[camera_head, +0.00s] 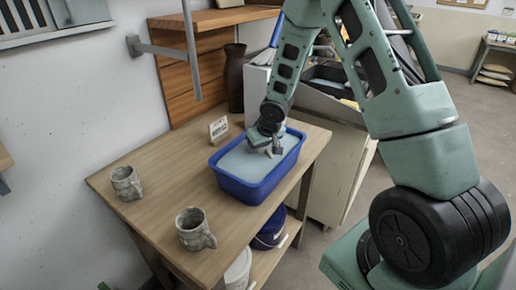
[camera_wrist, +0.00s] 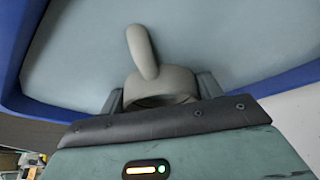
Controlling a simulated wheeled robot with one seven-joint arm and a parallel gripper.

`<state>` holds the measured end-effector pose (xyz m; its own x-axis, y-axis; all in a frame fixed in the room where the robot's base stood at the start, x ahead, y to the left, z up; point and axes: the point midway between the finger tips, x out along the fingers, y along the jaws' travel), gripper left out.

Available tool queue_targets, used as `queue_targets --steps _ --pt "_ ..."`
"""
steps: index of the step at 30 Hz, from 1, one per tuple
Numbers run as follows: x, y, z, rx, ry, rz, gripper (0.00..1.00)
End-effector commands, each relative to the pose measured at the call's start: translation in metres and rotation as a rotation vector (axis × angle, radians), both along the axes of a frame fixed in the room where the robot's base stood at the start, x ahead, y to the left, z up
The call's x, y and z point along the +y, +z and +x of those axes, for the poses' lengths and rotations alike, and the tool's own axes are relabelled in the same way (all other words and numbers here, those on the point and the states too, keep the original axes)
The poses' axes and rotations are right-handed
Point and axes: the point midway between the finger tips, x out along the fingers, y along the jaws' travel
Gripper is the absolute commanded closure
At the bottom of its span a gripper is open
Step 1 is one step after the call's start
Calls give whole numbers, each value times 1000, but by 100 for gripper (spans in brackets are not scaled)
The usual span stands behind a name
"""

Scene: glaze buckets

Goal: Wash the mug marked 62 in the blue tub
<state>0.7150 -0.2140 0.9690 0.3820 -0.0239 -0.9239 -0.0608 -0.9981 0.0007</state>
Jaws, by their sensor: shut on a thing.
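The blue tub (camera_head: 252,188) stands on the wooden table, filled with pale grey-blue liquid. My gripper (camera_head: 267,140) is down at the tub's far part. In the wrist view my gripper (camera_wrist: 161,100) is shut on a grey mug (camera_wrist: 165,82), whose handle points up in the picture and whose body is partly in or at the liquid. No number shows on the held mug. Two other grey mugs stand on the table, one at the left (camera_head: 126,183) and one nearer the front (camera_head: 195,230). Their markings are too small to read.
A dark vase (camera_head: 234,78) stands farther back. Buckets sit on the lower shelf, one of them dark blue (camera_head: 270,232). The table between the left mug and the tub is clear.

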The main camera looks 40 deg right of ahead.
Motion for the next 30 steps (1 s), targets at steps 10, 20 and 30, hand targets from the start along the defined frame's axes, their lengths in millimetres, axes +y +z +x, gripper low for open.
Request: queue_targets --steps 10,20,30 --pt "13 -1 1 -3 2 -1 68" --pt "24 0 0 -1 1 0 68" --pt "13 2 1 -2 -1 0 68"
